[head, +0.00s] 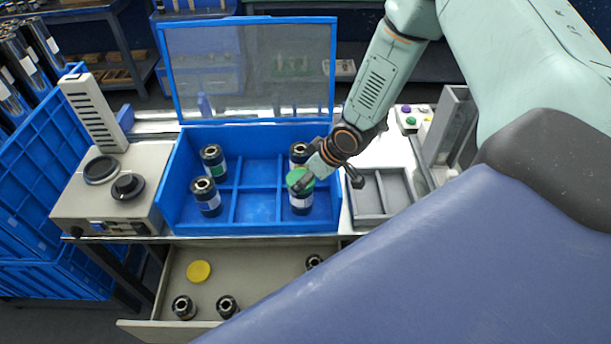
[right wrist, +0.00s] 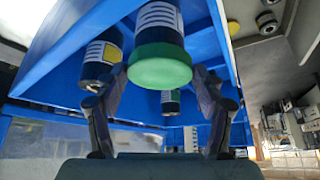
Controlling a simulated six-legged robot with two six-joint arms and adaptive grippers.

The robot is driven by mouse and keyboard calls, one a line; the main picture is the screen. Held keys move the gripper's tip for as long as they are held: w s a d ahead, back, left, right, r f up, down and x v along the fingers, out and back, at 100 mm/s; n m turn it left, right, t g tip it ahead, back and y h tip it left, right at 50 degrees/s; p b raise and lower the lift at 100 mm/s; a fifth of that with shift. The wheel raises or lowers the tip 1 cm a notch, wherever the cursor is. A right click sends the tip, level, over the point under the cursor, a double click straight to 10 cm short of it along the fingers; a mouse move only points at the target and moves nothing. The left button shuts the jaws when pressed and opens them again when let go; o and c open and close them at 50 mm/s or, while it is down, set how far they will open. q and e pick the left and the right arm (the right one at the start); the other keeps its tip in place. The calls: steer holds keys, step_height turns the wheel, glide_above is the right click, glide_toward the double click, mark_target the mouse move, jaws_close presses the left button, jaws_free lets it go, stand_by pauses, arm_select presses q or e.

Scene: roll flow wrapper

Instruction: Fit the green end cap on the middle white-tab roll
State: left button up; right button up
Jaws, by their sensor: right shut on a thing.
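The green end cap (head: 299,179) is at the top end of a dark roll with a white label (head: 301,203) in the front right compartment of the blue box. In the right wrist view the green cap (right wrist: 160,66) is lined up with the white-label roll (right wrist: 159,20); I cannot tell whether it is fully seated. My right gripper (head: 304,177) is shut on the cap, its fingers on either side of it in the right wrist view (right wrist: 160,88). My left gripper is not in view.
Other rolls stand in the blue box (head: 254,228): back left (head: 212,163), front left (head: 206,197) and back right (head: 298,154), partly hidden by my arm. The open drawer (head: 255,275) below holds a yellow disc (head: 199,271) and several rolls. A grey tray (head: 367,197) sits right.

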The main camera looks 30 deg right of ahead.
steer(key=shift+f, duration=0.15)
steer(key=shift+r, duration=0.3)
steer(key=shift+r+p, duration=0.35)
steer(key=shift+p, duration=0.2)
steer(key=shift+r, duration=0.25)
steer(key=shift+d, duration=0.15)
steer(key=shift+f+b, duration=0.75)
steer(key=shift+f, duration=0.45)
stand_by(0.6)
steer(key=o, duration=0.6)
